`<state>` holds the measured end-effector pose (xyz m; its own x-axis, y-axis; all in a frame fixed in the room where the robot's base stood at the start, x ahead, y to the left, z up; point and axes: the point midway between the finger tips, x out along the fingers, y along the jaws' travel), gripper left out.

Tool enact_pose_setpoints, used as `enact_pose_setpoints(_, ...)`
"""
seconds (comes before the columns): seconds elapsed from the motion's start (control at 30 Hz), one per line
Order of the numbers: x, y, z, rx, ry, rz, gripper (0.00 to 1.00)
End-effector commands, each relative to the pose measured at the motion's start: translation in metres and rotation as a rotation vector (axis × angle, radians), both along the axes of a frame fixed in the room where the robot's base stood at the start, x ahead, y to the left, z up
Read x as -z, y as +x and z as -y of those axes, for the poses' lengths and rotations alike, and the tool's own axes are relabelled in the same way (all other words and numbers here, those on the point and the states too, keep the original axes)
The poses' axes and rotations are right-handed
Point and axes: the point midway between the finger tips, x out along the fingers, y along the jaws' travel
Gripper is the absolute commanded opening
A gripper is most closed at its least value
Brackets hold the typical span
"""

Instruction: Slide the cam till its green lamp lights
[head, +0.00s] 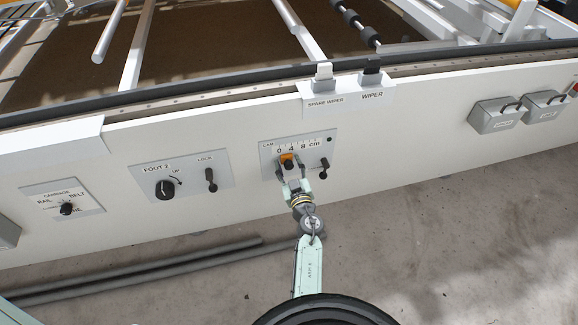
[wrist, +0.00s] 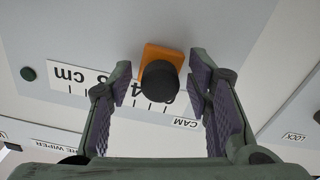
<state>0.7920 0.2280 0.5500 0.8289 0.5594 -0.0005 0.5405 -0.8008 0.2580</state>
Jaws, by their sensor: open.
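The cam is an orange slider block with a black knob (wrist: 160,82), set on a grey panel with a scale marked 0, 4, 8 cm. In the head view the orange block (head: 287,158) sits below the scale, near the 4. My gripper (head: 291,172) is at the cam. In the wrist view its two fingers (wrist: 158,88) stand open on either side of the black knob, with gaps between knob and pads. A small round lamp (wrist: 28,74) at the scale's 8 end looks dark green and unlit; it also shows in the head view (head: 330,140).
A black lever (head: 323,168) stands on the cam panel, just right of my gripper. The FOOT 2 panel with a knob (head: 165,189) and LOCK lever (head: 211,180) is to the left. WIPER holders (head: 371,90) sit above. Grey boxes (head: 494,115) are at right.

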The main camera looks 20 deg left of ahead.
Motion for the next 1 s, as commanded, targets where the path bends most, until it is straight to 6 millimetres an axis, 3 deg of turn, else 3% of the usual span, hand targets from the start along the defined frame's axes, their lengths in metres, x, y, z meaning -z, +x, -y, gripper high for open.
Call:
enact_pose_setpoints(0.1, -0.0002, -0.0002, 0.0, 0.0, 0.0, 0.0, 0.45)
enact_pose_setpoints(0.77, -0.0004, -0.0003, 0.0003, 0.0, 0.0, 0.001, 0.01)
enact_pose_setpoints(1.0, -0.001, 0.0001, 0.0009, 0.001, -0.002, 0.001, 0.0)
